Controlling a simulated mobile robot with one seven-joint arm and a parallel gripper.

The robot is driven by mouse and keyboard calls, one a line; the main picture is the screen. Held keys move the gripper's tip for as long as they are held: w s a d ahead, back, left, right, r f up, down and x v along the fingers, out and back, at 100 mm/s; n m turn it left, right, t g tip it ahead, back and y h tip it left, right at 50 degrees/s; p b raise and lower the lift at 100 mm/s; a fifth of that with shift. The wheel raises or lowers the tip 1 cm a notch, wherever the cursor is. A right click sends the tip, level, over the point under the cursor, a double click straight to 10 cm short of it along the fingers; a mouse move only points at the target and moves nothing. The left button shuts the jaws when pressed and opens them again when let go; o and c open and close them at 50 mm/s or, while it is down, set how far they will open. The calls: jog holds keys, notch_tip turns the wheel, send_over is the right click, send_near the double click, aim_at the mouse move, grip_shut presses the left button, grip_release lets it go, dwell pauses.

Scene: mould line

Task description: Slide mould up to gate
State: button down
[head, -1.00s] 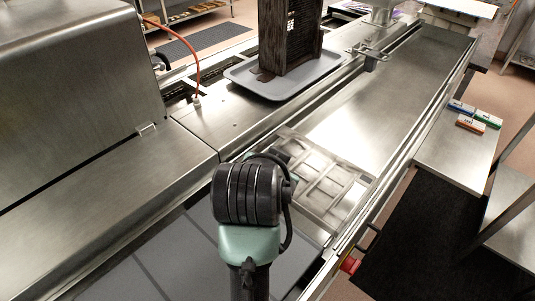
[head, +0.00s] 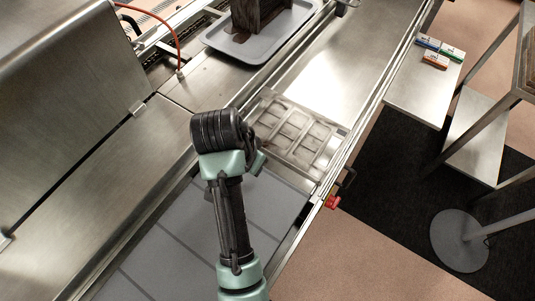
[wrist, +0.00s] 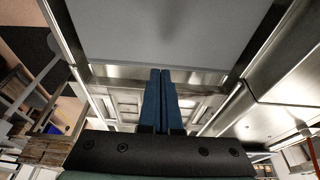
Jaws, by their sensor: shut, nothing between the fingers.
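The mould (head: 297,133), a flat metal plate with several rectangular recesses, lies in the steel channel between its side rails. It also shows in the wrist view, behind my fingers (wrist: 126,108). My gripper (wrist: 160,72) has two blue fingers, shut together and empty, over the edge between the grey belt and the mould's side. I cannot tell whether they touch anything. In the head view my wrist hides the fingers, just left of the mould's near-left corner. A small part of a metal fitting across the channel, perhaps the gate, shows at the top edge (head: 345,4).
Grey belt panels (head: 180,235) lie on the near side of the mould. Beyond it the channel floor (head: 335,75) is bare. A grey tray (head: 222,43) with a dark block stands left of the channel. A red knob (head: 332,202) sits on the right rail.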

jog(key=x, duration=0.2)
jog(key=p+x, duration=0.1)
jog(key=x, duration=0.2)
jog(key=shift+w+d+r, duration=0.1)
jog(key=shift+w+r, duration=0.05)
jog(key=shift+w, duration=0.05)
jog(key=shift+w+d+p, duration=0.3)
jog(key=shift+w+d, duration=0.2)
jog(key=shift+w, duration=0.25)
jog(key=shift+w+d+p, duration=0.3)
jog(key=shift+w+d, duration=0.15)
jog(key=shift+w, duration=0.3)
